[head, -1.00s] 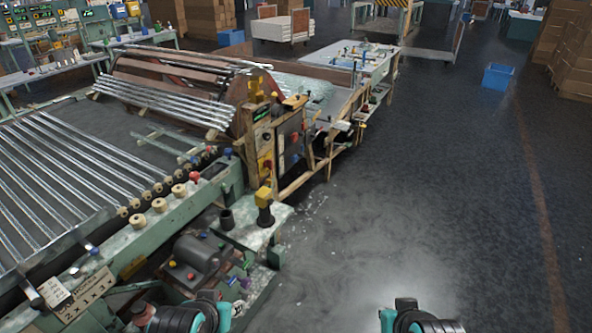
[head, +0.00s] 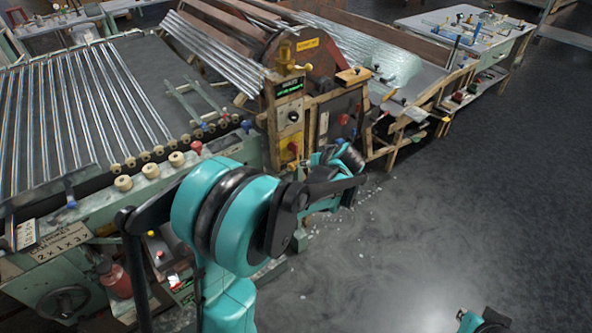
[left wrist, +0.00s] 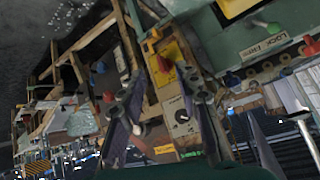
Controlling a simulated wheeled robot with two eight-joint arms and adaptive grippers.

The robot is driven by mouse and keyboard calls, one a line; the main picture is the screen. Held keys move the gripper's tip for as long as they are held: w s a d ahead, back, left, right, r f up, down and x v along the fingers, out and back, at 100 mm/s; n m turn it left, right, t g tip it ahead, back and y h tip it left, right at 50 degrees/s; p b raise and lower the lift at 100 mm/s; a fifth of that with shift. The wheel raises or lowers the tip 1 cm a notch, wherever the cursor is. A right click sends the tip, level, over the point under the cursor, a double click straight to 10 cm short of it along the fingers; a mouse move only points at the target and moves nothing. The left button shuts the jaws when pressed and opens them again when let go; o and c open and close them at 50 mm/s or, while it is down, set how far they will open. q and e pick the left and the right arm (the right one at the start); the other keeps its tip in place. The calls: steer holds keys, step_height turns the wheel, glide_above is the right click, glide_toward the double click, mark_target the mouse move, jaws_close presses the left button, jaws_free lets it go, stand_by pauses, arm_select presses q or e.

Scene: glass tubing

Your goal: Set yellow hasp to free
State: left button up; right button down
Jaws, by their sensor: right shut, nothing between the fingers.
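A yellow plate with a red part (head: 293,152), the likeliest yellow hasp, is on the upright control panel (head: 290,102), below a grey plate with a black knob. Its setting is too small to read. In the left wrist view, the yellow plate (left wrist: 184,68) shows beyond my left gripper (left wrist: 162,112), whose dark fingers are spread with the panel showing between them. I see no contact. In the head view, my left arm crosses in front of the machine and its fingers are not clear. My right gripper (head: 478,321) is at the bottom edge, partly cut off, shut and empty.
A green roller bed (head: 165,178) with glass tubes and knobs lies left of the panel. A wooden frame (head: 400,140) and a white table (head: 470,42) continue to the right. The dark floor (head: 480,200) at right is clear.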

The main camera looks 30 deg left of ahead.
arm_select(q)
steer(key=w+a+f+n+y+b, duration=0.2)
steer(key=w+a+f, duration=0.4)
steer(key=f, duration=0.3)
steer(key=w+a+f+n+y+b, duration=0.1)
steer(key=w+a+f+n+y, duration=0.2)
steer(key=w+a+f, duration=0.3)
step_height(320, 180, down, 4)
steer(key=shift+w+a+f+n+g+b, duration=0.15)
steer(key=shift+a+f+n+g+b, duration=0.2)
steer(key=shift+a, duration=0.5)
steer(key=shift+r, duration=0.15)
jaws_close()
